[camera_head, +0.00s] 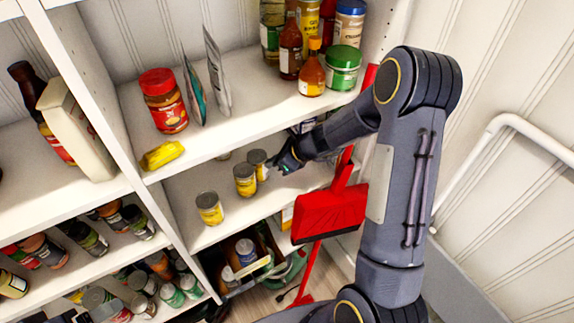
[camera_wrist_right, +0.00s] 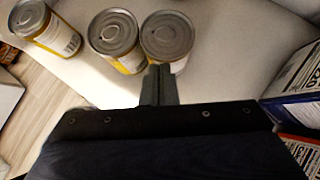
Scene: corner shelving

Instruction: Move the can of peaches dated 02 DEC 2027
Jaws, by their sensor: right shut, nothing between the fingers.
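Several yellow-labelled cans with grey lids stand upright on the middle shelf (camera_head: 222,237) in the head view. The front-left can (camera_head: 209,208) stands apart. The middle can (camera_head: 245,180) and the back can (camera_head: 258,163) stand close together. In the right wrist view they are the left can (camera_wrist_right: 34,18), the middle can (camera_wrist_right: 115,38) and the right can (camera_wrist_right: 167,40). No date is readable on any of them. My right gripper (camera_head: 280,170) is shut and empty beside the back can; its fingers (camera_wrist_right: 159,85) are right at that can's near side, and touching cannot be told. My left gripper is out of view.
A yellow packet (camera_head: 162,155) and a red-lidded jar (camera_head: 163,100) are on the shelf above. A red dustpan (camera_head: 330,212) hangs by the shelf's right end. Boxes (camera_wrist_right: 298,80) stand right of my right gripper. The shelf's left front is clear.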

